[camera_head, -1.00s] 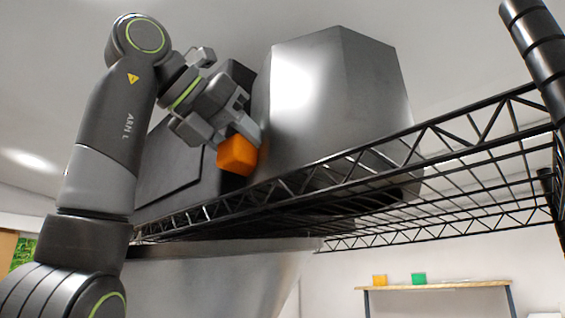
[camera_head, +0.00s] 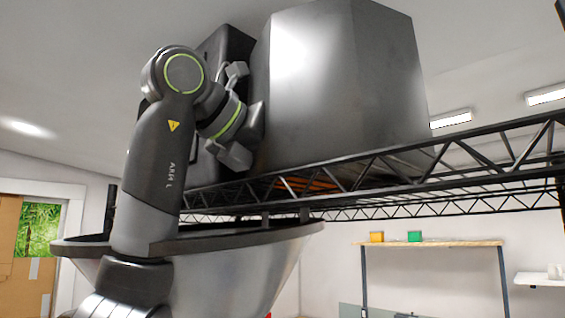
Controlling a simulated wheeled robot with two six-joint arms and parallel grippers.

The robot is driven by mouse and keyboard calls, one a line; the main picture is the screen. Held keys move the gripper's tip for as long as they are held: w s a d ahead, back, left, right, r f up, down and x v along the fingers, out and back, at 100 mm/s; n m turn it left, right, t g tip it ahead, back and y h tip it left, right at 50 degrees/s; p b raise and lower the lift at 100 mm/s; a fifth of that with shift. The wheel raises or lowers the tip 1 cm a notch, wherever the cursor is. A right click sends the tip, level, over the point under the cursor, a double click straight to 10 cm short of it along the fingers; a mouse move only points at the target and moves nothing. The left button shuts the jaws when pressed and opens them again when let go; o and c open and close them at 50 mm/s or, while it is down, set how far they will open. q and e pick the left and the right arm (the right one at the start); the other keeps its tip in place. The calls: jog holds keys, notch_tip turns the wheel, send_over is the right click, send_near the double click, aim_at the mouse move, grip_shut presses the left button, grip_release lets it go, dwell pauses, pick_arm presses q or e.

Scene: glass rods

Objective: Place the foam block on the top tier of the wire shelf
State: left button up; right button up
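The wire shelf's top tier (camera_head: 460,160) is a black wire rack seen from below, crossing the view to the right. An orange patch (camera_head: 305,184) shows through its front lattice, below the large grey metal box; it looks like the foam block, mostly hidden by the wires. My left gripper (camera_head: 257,128) is at the left side of the grey box, just above the tier's front edge. Its fingertips are largely hidden, so I cannot tell whether it holds the block. My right gripper is not in view.
The large grey box (camera_head: 345,90) stands on the top tier, with a dark box (camera_head: 215,60) behind my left arm. A wide metal bowl-shaped vessel (camera_head: 230,265) is below. A far wooden shelf (camera_head: 430,243) holds a yellow block (camera_head: 376,237) and a green block (camera_head: 414,236).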

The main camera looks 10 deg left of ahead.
aim_at(268, 157)
pick_arm(q)
jog(key=shift+s, duration=0.1)
jog(key=shift+d+f, duration=0.1)
jog(key=shift+f, duration=0.15)
jog(key=o, duration=1)
jog(key=shift+r, duration=0.2)
jog(key=b+v, duration=0.7)
jog(key=shift+s+f, duration=0.1)
jog(key=shift+f, duration=0.1)
jog(key=shift+b+v, duration=1)
jog(key=shift+v, duration=1.55)
